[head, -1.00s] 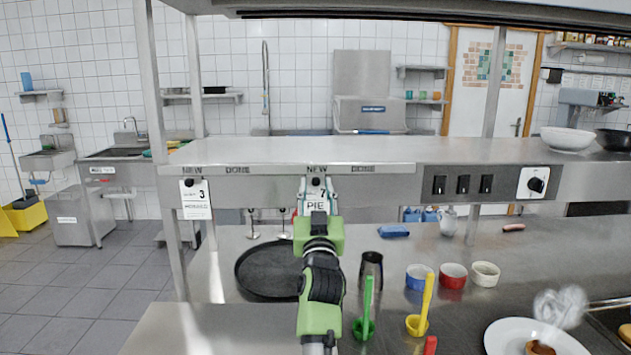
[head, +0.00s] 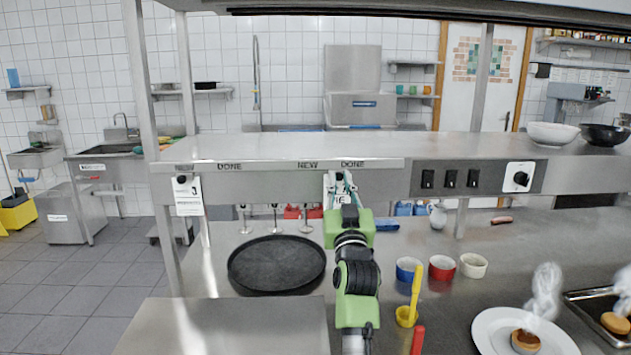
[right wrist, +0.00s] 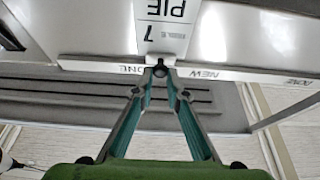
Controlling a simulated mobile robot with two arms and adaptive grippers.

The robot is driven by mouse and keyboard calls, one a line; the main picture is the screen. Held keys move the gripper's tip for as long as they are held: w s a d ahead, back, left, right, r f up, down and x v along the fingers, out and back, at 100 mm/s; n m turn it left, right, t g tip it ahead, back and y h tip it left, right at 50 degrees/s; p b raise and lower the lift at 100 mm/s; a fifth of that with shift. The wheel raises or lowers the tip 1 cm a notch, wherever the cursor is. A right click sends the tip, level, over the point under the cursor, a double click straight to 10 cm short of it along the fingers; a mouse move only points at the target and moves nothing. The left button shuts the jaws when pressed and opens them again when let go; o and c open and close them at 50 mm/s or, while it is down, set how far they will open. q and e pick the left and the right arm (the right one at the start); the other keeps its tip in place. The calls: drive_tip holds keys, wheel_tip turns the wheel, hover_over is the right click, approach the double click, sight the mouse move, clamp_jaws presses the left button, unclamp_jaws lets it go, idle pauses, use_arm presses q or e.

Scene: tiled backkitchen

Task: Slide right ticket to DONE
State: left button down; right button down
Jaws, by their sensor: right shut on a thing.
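A metal ticket rail (head: 270,166) runs along the shelf's front edge and bears the labels NEW, DONE, NEW, DONE. The right ticket (head: 340,200), white and marked PIE, hangs from it, mostly hidden behind my right gripper (head: 341,183). It hangs between the right NEW and the right DONE, nearer DONE. In the right wrist view, the ticket (right wrist: 165,28) reads upside down with PIE and 7. My right gripper (right wrist: 160,70) is shut at the ticket's clipped edge on the rail. The left ticket (head: 187,196), marked 3, hangs under the left NEW. My left gripper is not in view.
Below the shelf, a black round tray (head: 277,265) lies on the steel counter. Blue, red and white cups (head: 441,267) stand right of my arm, with a yellow utensil (head: 413,295) in front. A plate with food (head: 510,320) is at the lower right. Switches (head: 450,179) sit right of the rail.

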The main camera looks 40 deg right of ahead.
drive_tip(key=s+d, duration=0.1)
drive_tip(key=d, duration=0.2)
drive_tip(key=shift+s, duration=0.35)
drive_tip(key=shift+s+d, duration=0.15)
drive_tip(key=shift+d, duration=0.1)
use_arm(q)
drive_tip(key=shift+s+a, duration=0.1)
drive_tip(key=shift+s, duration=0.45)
use_arm(e)
drive_tip(key=c, duration=2)
unclamp_jaws()
drive_tip(key=shift+c, duration=0.2)
drive_tip(key=shift+o, duration=0.3)
drive_tip(key=shift+w+d+f, duration=0.25)
drive_tip(key=shift+d, duration=0.05)
drive_tip(key=v, duration=1.2)
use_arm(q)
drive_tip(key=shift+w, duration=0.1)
